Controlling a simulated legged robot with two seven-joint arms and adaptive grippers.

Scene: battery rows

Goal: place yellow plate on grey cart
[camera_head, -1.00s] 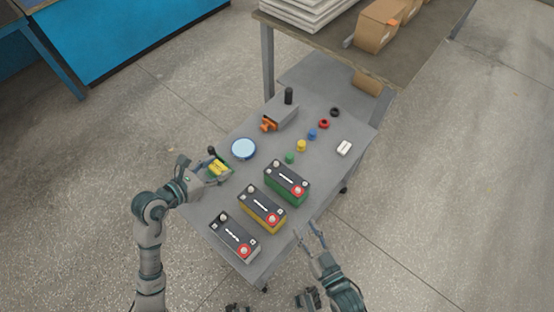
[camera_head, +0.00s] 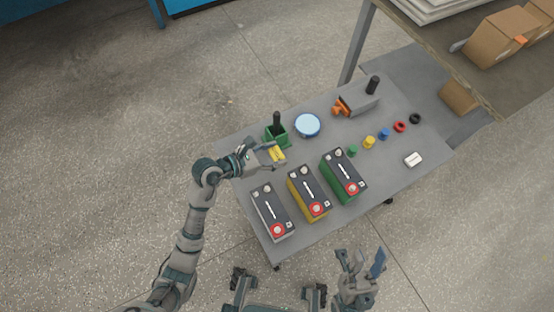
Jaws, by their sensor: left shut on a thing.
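The yellow plate (camera_head: 278,153) is small and lies between the fingers of my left gripper (camera_head: 270,155), which is shut on it. The plate is over the left part of the grey cart (camera_head: 318,150), just in front of a green holder (camera_head: 279,138). I cannot tell if the plate touches the cart top; the fingers hide part of it. My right gripper (camera_head: 361,268) is open and empty, its fingers spread, in front of the cart's near edge and apart from it.
Three batteries with white (camera_head: 272,212), yellow (camera_head: 309,194) and green (camera_head: 343,176) bodies stand along the near side. A table (camera_head: 440,60) stands behind.

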